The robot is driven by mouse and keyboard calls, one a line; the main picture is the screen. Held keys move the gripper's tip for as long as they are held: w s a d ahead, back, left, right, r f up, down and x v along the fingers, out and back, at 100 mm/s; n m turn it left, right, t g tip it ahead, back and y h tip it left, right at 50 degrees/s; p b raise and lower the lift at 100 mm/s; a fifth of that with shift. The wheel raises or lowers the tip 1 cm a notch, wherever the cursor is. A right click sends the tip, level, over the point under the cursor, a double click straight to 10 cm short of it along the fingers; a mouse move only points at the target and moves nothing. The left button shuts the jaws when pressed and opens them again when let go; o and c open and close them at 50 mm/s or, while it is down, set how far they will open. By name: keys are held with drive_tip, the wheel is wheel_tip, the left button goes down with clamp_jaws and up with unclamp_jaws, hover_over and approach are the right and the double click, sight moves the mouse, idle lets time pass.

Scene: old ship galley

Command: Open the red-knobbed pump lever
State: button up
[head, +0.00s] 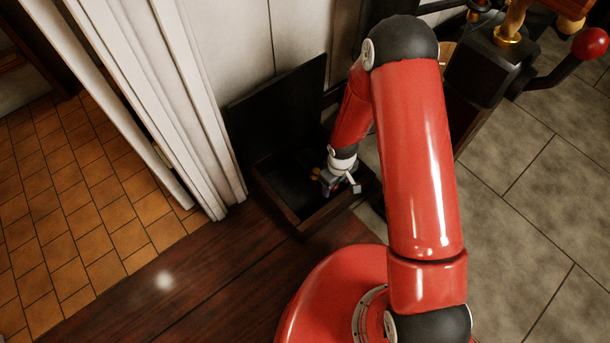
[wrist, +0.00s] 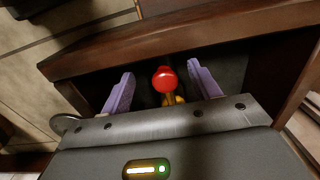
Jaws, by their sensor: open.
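A lever with a red knob (head: 590,43) on a dark arm sticks out from a black block (head: 490,62) at the top right of the head view, well apart from my gripper. My gripper (head: 337,184) reaches down into an open dark wooden box (head: 312,219). In the wrist view, its two purple fingers (wrist: 159,78) are open. A red ball on a brass-coloured stem (wrist: 165,80) shows between them, with clear gaps on both sides.
The box's black lid (head: 277,107) stands open against a pale wall (head: 232,45). White door frames (head: 140,90) stand to the left, over orange floor tiles (head: 90,200). The box's wooden wall (wrist: 190,35) crosses the wrist view.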

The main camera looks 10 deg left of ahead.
wheel_tip(320, 180, up, 11)
drive_tip(key=p, duration=0.7)
drive_tip(key=shift+s+a, duration=0.1)
